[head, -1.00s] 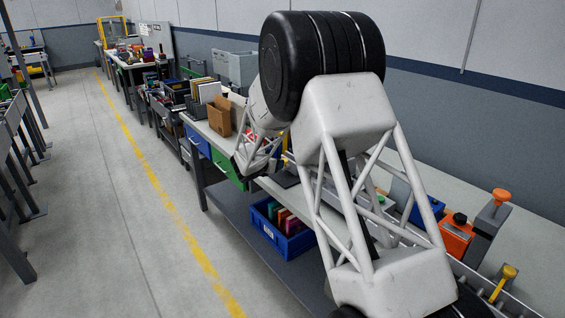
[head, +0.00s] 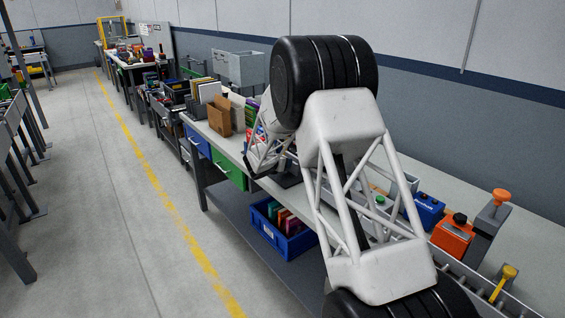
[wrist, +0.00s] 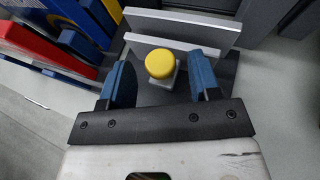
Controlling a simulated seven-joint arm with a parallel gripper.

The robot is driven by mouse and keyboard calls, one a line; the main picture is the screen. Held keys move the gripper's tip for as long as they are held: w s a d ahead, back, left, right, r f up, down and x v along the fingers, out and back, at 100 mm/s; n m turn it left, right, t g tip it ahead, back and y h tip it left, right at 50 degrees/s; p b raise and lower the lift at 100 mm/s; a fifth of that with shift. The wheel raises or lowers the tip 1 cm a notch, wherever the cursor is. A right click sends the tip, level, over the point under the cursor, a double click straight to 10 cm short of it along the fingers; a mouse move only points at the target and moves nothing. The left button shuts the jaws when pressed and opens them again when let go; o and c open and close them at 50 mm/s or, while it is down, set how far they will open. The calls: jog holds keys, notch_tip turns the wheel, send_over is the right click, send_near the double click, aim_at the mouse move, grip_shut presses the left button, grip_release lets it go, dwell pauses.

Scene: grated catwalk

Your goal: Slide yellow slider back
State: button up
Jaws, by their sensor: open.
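The yellow slider knob (wrist: 160,64) is round and sits on a short grey post in the wrist view. The post stands on a dark base, in front of two pale grey upright plates (wrist: 182,28). My gripper (wrist: 160,78) is open, with one blue finger to the left of the knob and one to the right. Gaps show on both sides, so neither finger appears to touch it. In the head view my own arm hides the gripper's fingers and this knob.
Red and blue upright items (wrist: 45,50) stand close to the left finger in the wrist view. In the head view, an orange box (head: 452,238), a blue box (head: 427,210) and a separate yellow-knobbed lever (head: 504,283) are on the bench's near right. A brown holder (head: 222,117) stands farther back.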

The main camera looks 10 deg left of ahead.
jog(key=shift+w+d+f, duration=0.15)
jog(key=shift+w, duration=0.1)
jog(key=c, duration=0.9)
jog(key=shift+s+a, duration=0.9)
jog(key=o, duration=0.9)
jog(key=shift+s+a, duration=0.1)
jog(key=shift+s, duration=0.05)
jog(key=v, duration=0.7)
jog(key=shift+s, duration=0.2)
